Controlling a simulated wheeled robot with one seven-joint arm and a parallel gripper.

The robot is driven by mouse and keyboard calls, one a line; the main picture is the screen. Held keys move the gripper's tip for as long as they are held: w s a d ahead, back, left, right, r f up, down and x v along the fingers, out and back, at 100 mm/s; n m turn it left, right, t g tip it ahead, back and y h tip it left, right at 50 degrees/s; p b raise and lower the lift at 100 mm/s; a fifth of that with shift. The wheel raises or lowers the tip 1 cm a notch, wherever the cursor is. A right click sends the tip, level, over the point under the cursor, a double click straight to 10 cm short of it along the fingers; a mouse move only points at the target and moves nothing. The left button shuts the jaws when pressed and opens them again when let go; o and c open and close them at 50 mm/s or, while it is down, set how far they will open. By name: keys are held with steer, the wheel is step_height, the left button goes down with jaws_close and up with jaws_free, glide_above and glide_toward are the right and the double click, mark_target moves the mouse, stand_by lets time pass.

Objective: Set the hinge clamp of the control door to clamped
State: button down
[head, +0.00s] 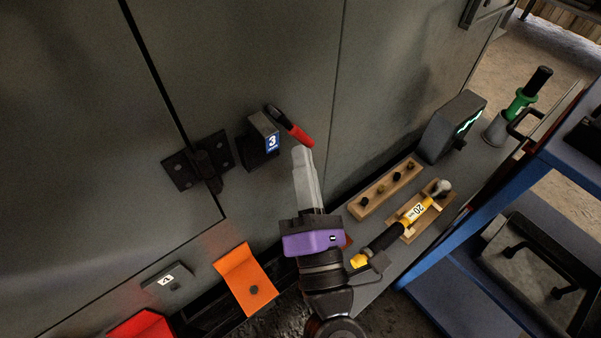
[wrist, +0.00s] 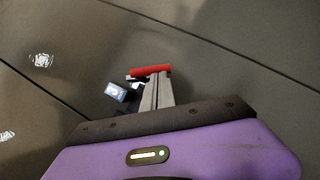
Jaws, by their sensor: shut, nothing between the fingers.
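The hinge clamp (head: 262,140) is a dark block with a blue "3" label, mounted on the grey enclosure beside a black hinge (head: 199,162). Its lever has a red handle (head: 293,127) that points down and to the right in the head view. In the wrist view the red handle (wrist: 150,71) lies across the fingertips, and the clamp block (wrist: 117,92) is left of them. My gripper (head: 302,152) is shut and empty, with its tips right by the handle's end. I cannot tell whether they touch it.
An orange bracket (head: 246,280) and a tag marked "4" (head: 167,281) are below the hinge. To the right are a wooden block with several knobs (head: 368,204), a yellow "20" tool (head: 412,215), a dark box with a green display (head: 446,130) and a blue cart frame (head: 470,228).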

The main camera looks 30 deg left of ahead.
steer(key=shift+w+f+n+y+b, duration=0.1)
steer(key=shift+w+n+y+b, duration=0.15)
steer(key=shift+n+y+b, duration=0.5)
steer(key=n+y+b, duration=0.1)
steer(key=n+b, duration=0.1)
steer(key=w+n+g+y+b, duration=0.1)
steer(key=n+b, duration=0.1)
steer(key=b, duration=0.1)
steer(key=w+d+n+y+b, duration=0.1)
steer(key=n+b, duration=0.1)
steer(key=shift+g+b, duration=0.3)
steer(key=n+g+y+b, duration=0.1)
steer(key=n, duration=0.1)
steer(key=w+r+n+g+y+b, duration=0.1)
steer(key=n+g, duration=0.1)
steer(key=n, duration=0.1)
steer(key=r+n+g+y+b, duration=0.1)
steer(key=n, duration=0.2)
steer(key=shift+w+d+r+y, duration=0.1)
steer(key=shift+w+d+y, duration=0.15)
steer(key=shift+d, duration=0.05)
steer(key=shift+r, duration=0.1)
